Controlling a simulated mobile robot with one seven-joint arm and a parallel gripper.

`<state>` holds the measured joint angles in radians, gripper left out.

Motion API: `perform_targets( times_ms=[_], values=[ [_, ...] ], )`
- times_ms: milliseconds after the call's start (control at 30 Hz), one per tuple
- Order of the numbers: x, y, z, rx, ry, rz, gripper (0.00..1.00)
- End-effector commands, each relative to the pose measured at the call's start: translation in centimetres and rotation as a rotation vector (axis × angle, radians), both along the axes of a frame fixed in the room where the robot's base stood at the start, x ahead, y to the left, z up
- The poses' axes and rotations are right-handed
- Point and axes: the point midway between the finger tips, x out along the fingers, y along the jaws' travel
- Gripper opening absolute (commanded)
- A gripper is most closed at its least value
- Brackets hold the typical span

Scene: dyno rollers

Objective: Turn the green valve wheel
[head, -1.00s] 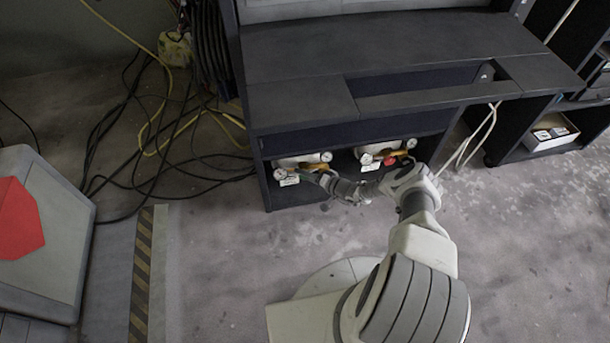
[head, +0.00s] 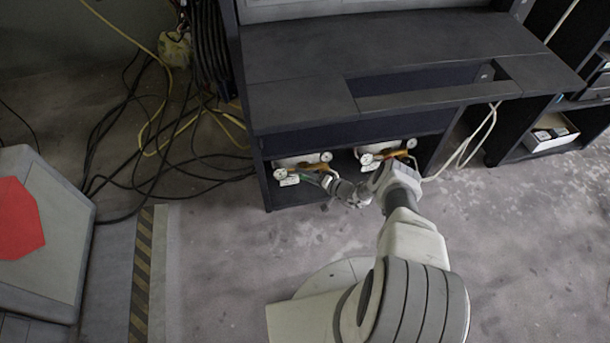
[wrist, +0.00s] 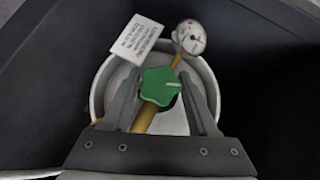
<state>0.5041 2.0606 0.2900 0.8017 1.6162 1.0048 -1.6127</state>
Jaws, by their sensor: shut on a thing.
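The green valve wheel (wrist: 160,86) is in the middle of the wrist view, on a brass pipe in front of a round pale tank end (wrist: 100,88). My gripper (wrist: 161,82) has one finger on each side of the wheel and is shut on it. In the head view my gripper (head: 328,181) reaches to the left unit on the low shelf of the dark desk. The wheel is too small and too covered there to make out well.
A white tag (wrist: 136,42) and a pressure gauge (wrist: 189,37) sit close above the wheel. A second gauged unit (head: 372,154) stands on the shelf to the right, partly behind my arm. The dark desk (head: 400,45) overhangs both. Cables (head: 150,150) lie on the floor at left.

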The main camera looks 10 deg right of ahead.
Motion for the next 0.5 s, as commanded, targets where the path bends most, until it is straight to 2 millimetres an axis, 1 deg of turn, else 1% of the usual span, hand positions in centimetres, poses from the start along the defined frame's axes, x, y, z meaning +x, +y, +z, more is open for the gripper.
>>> perform_targets(
  times_ms=[100, 133, 200, 267, 300, 500],
  values=[
    [-0.18, -0.08, -0.24, -0.005, 0.004, 0.000, 0.04],
    [-0.17, -0.09, -0.24, -0.005, 0.004, 0.000, 0.63],
    [-0.16, -0.07, -0.21, -0.004, 0.003, 0.001, 0.76],
    [-0.12, -0.06, -0.16, -0.004, 0.002, 0.000, 0.87],
    [-0.10, -0.06, -0.13, -0.003, 0.002, 0.000, 0.89],
    [-0.01, -0.04, -0.02, -0.002, -0.001, 0.000, 0.89]
  ],
)
